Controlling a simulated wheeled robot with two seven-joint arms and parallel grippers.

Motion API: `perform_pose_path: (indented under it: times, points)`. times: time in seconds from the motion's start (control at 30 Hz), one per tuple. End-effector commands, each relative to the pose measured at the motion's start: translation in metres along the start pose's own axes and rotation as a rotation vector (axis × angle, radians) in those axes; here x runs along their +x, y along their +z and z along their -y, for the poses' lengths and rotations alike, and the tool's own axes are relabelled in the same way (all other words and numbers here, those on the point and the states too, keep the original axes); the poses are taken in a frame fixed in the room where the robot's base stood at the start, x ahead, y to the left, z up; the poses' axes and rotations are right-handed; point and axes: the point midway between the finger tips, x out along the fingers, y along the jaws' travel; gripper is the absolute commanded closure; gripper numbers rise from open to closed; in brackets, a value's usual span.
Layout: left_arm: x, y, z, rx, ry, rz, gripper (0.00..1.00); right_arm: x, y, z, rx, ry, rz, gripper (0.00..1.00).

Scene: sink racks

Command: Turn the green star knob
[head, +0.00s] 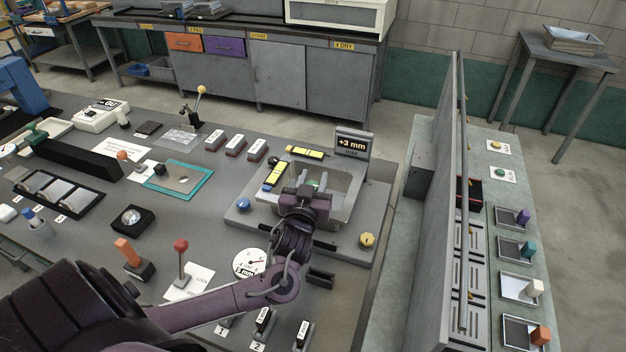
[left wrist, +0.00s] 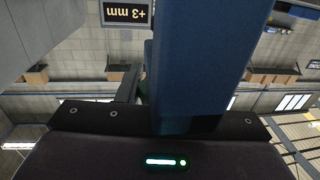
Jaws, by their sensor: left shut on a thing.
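The green star knob (head: 313,184) shows only as a small patch of green by the tips of my left gripper (head: 304,182), over the grey basin (head: 349,193). My left gripper comes down from the near side and is shut at the knob. The gripper and wrist hide most of the knob, so its angle cannot be seen. In the left wrist view a wide blue finger (left wrist: 205,60) fills the middle and hides what is gripped. A display (head: 353,144) behind the basin reads +3 mm. My right gripper is not in view.
A blue knob (head: 243,204) and a yellow knob (head: 367,240) stand at the basin unit's corners. Yellow levels (head: 276,176) lie on its rim. A red-balled lever (head: 181,247) and a dial gauge (head: 250,262) stand near my forearm. A tall grey panel (head: 437,200) rises at right.

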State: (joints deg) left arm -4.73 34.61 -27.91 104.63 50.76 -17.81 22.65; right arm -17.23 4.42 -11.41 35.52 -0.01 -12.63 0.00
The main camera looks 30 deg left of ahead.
Motion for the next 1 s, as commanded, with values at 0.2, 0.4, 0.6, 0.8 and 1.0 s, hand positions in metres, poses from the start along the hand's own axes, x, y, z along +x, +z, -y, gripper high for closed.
perform_pose_path:
  times: [0.2, 0.4, 0.6, 0.8, 1.0]
  points:
    - [0.0, 0.0, -0.001, 0.007, 0.128, 0.001, 0.89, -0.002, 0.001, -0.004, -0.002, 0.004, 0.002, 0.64]
    - [-0.001, -0.001, -0.004, 0.007, 0.301, 0.001, 0.89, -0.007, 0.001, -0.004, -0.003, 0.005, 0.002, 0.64]
    - [-0.001, -0.002, -0.007, 0.005, 0.473, 0.001, 0.89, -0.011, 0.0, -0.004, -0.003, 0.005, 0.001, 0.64]
    - [-0.003, -0.001, -0.01, 0.003, 0.621, -0.001, 0.89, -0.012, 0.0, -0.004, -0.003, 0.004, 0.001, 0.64]
    - [-0.003, -0.002, -0.011, 0.002, 0.722, -0.003, 0.89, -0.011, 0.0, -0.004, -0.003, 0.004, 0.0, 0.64]
